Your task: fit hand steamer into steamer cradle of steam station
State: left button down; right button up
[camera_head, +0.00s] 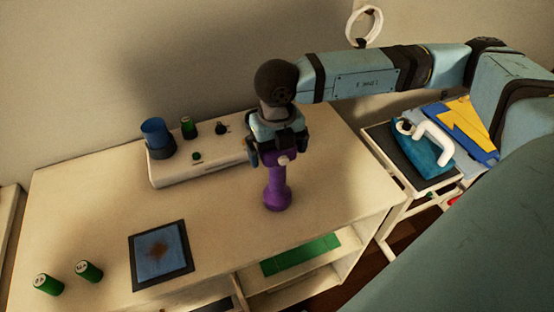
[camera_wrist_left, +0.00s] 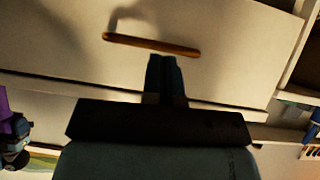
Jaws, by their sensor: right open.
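The purple hand steamer (camera_head: 277,190) is upright over the table, its round lower end at or close to the tabletop. My right gripper (camera_head: 280,150) points down with its open jaws on either side of the steamer's upper part; contact is unclear. The white steam station (camera_head: 190,164) lies behind and to the left of it, carrying a blue cup-like part (camera_head: 155,135), a green cylinder (camera_head: 188,127) and a dark knob. I cannot tell which part is the cradle; my gripper hides the station's right end. My left gripper (camera_wrist_left: 166,75) has its fingers together, empty, before a pale drawer front.
A dark-framed blue pad (camera_head: 161,256) with a brown stain and two green cylinders (camera_head: 88,271) lie on the table's front left. The table's middle is clear. A wooden handle (camera_wrist_left: 150,45) crosses the drawer front.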

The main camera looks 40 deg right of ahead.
jog(key=shift+f, duration=0.2)
jog(key=c, duration=1.5)
jog(key=shift+r, duration=0.1)
